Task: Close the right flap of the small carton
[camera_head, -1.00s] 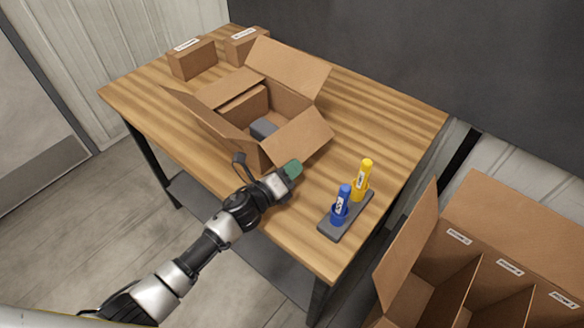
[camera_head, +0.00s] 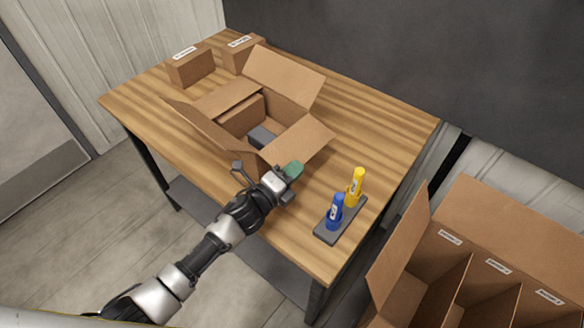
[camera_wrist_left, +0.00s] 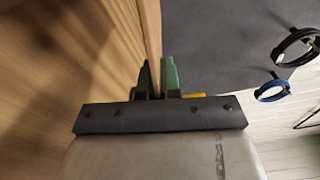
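The small carton (camera_head: 204,127) stands open on the table, with its flaps spread outward. Its right flap (camera_head: 297,142) slopes out toward the front right. My left gripper (camera_head: 293,170), with green fingertips, is at the near lower edge of this flap. In the left wrist view, the green fingertips (camera_wrist_left: 157,75) are a small gap apart. A tan cardboard strip, seen nearly edge-on, lines up with that gap. I cannot tell whether the fingers pinch it. A dark grey item (camera_head: 262,137) lies inside the carton. My right gripper is not in view.
A grey holder (camera_head: 327,238) with a blue marker (camera_head: 336,211) and a yellow marker (camera_head: 355,188) stands right of my gripper. Two small boxes (camera_head: 190,68) (camera_head: 243,54) stand at the back left. A large divided carton (camera_head: 400,250) is at the lower right.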

